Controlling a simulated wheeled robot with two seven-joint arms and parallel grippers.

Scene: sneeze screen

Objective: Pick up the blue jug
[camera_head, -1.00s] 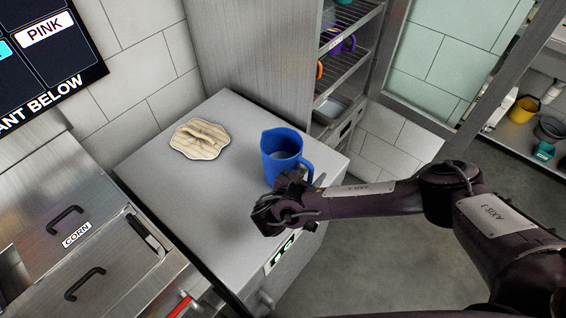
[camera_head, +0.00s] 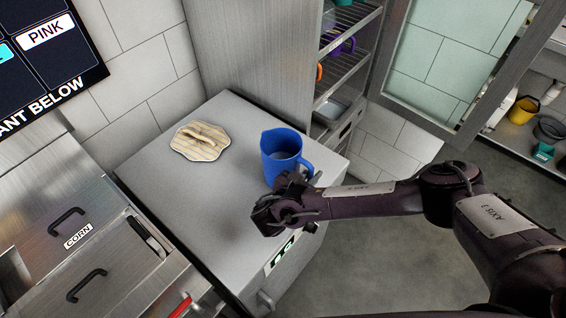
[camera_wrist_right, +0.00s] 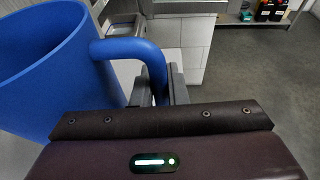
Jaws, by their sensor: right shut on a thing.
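The blue jug (camera_head: 280,152) is upright at the right side of the grey metal counter top (camera_head: 165,205). In the right wrist view the jug (camera_wrist_right: 40,75) fills the left side, with its handle curving toward the fingers. My right gripper (camera_head: 292,178) is at the jug's near side. In the right wrist view its fingers (camera_wrist_right: 160,85) are closed around the lower part of the handle. I cannot tell whether the jug's base touches the counter. My left gripper is not in view.
A striped cloth-like item (camera_head: 200,141) lies on the counter behind left. A corn-labelled metal unit (camera_head: 80,240) adjoins at left. Wire shelves (camera_head: 345,50) with coloured jugs stand behind right. A yellow jug (camera_head: 523,110) sits on a far-right shelf. The counter's middle is clear.

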